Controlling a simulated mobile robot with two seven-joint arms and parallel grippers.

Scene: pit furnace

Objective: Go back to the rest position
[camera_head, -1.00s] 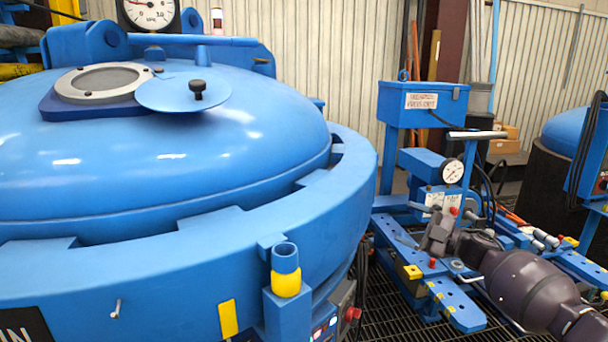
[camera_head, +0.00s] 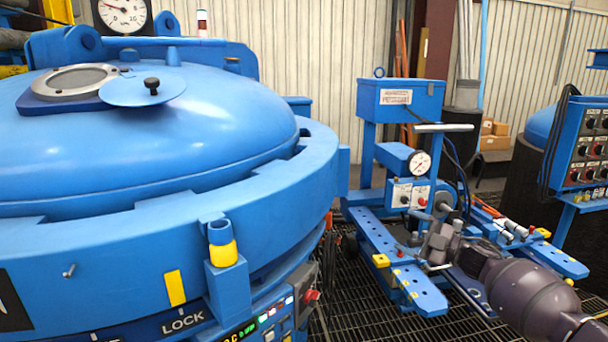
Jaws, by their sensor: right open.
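My right arm comes in from the lower right, and my right gripper (camera_head: 436,247) is open in front of the blue pump cart (camera_head: 378,235). Nothing shows between its fingers, though they are small and partly blend with the cart behind. My left gripper is out of the picture. The large blue furnace lid (camera_head: 170,130) lies on its ring (camera_head: 290,185) at the left, with a round window (camera_head: 75,82) and a swung-aside disc cover (camera_head: 142,87) on top.
A blue and yellow post (camera_head: 222,245) and a lit control panel (camera_head: 265,325) stand at the furnace front. A pressure gauge (camera_head: 419,163) sits on the cart. A switch box (camera_head: 590,145) is at the far right. Dark grating (camera_head: 350,300) lies free between furnace and cart.

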